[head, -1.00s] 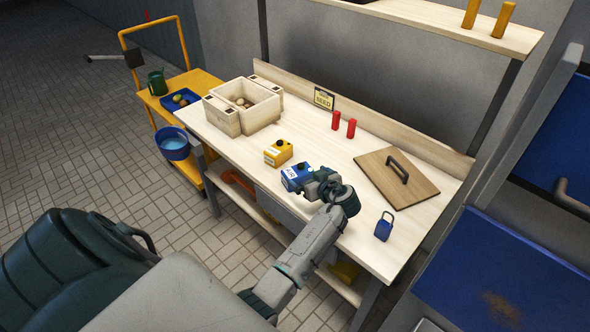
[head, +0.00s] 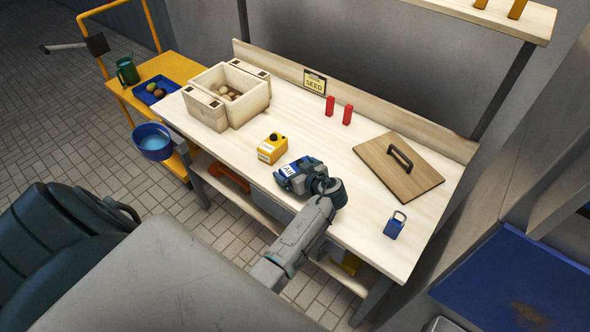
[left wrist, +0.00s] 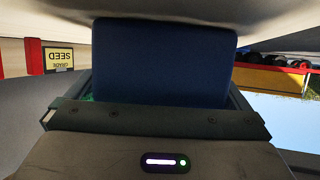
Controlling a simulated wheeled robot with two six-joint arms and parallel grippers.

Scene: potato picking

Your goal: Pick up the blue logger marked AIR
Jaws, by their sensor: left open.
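The blue logger (head: 284,172) with a white AIR label stands near the front edge of the workbench, partly hidden by my gripper. My left gripper (head: 298,175) is at the logger from the right, over its top and side, with its jaws open. In the left wrist view the blue logger body (left wrist: 163,62) fills the middle, close in front of the gripper (left wrist: 155,115). I cannot tell whether the fingers touch it. My right gripper is not in view.
A yellow logger (head: 272,148) stands just behind and left of the blue one. The front right is mostly clear.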

